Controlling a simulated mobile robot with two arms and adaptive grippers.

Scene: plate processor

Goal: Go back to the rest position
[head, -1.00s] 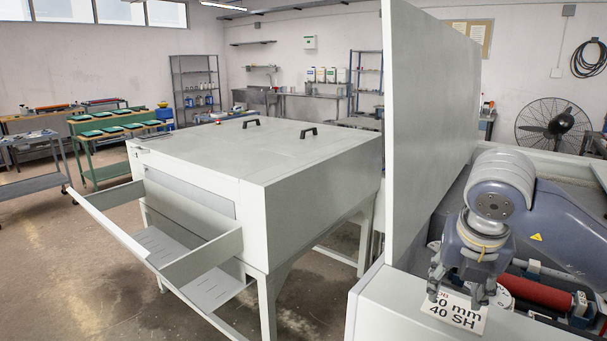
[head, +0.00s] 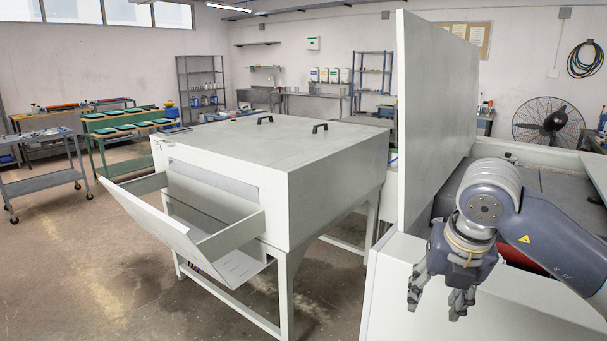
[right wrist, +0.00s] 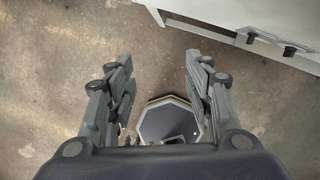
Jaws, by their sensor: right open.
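My right gripper (head: 437,298) shows at the lower right of the head view, in front of the white machine front. Its fingers point down and are apart, with nothing between them. In the right wrist view the two fingers (right wrist: 160,92) stand open above the concrete floor (right wrist: 50,60). A dark, many-sided part, probably of my own base, shows below between them. My left gripper is not in view.
A white plate processor (head: 270,160) with an open front tray (head: 190,225) stands left of centre. An upright white panel (head: 437,120) rises beside my right arm. A cart (head: 45,185) is at the far left. The floor in front is clear.

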